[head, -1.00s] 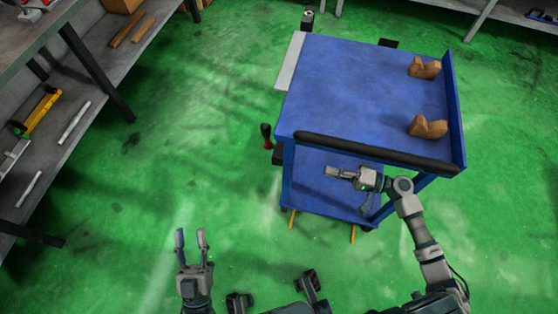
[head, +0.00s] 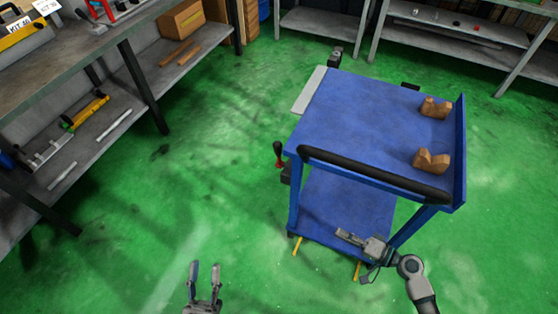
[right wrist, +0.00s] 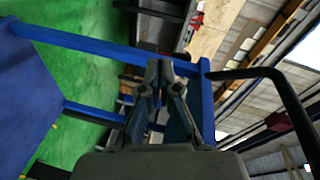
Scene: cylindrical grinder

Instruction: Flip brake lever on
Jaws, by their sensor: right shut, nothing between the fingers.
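The lever (head: 278,153), with a black knob and a red lower part, stands upright at the left side of the blue cart (head: 350,115). My right gripper (head: 342,234) is shut and empty in front of the cart, below its black push handle (head: 375,174) in the head view and well to the right of the lever. In the right wrist view its fingers (right wrist: 166,68) are together, with the cart's blue frame (right wrist: 207,105) beyond them. I cannot make out the lever there. My left gripper (head: 205,268) is open and empty over the floor, apart from the cart.
Two brown V-shaped blocks (head: 434,107) (head: 432,160) sit on the cart's top. A grey plate (head: 309,90) juts from its left edge. A shelf bench (head: 110,120) runs along the left and another (head: 450,35) stands at the back. Green floor (head: 215,160) lies clear left of the cart.

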